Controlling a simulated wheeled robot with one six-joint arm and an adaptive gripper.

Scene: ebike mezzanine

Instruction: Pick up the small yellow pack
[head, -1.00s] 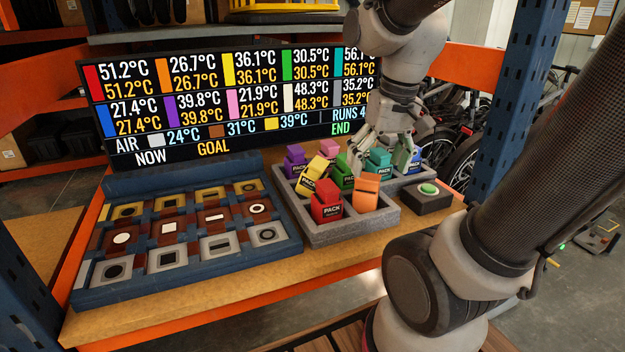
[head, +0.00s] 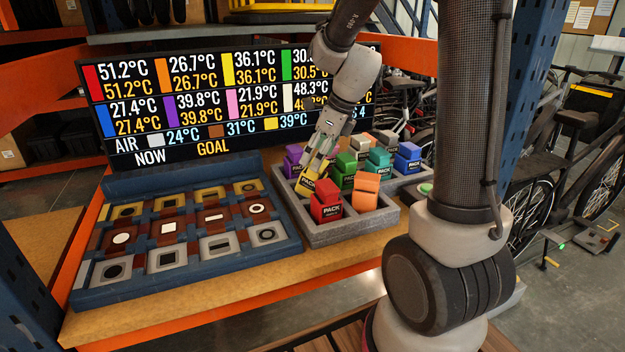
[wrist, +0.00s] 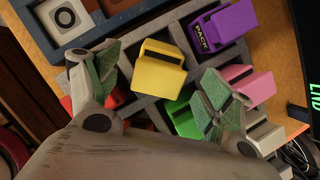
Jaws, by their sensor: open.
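The small yellow pack (head: 311,186) sits tilted in the grey divided tray (head: 318,236), between the purple pack (head: 294,158) and the red pack (head: 326,202). In the wrist view my gripper's fingers (wrist: 155,82) are spread wide, one on each side of the yellow pack, with nothing held. I cannot tell how high the fingertips are above the pack.
Green (head: 342,170), orange (head: 365,190), teal (head: 378,160) and blue (head: 408,157) packs stand close by in the tray. A blue rack of square slots (head: 190,285) lies to the left. A temperature display (head: 180,110) stands behind. Bare wooden tabletop runs along the front.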

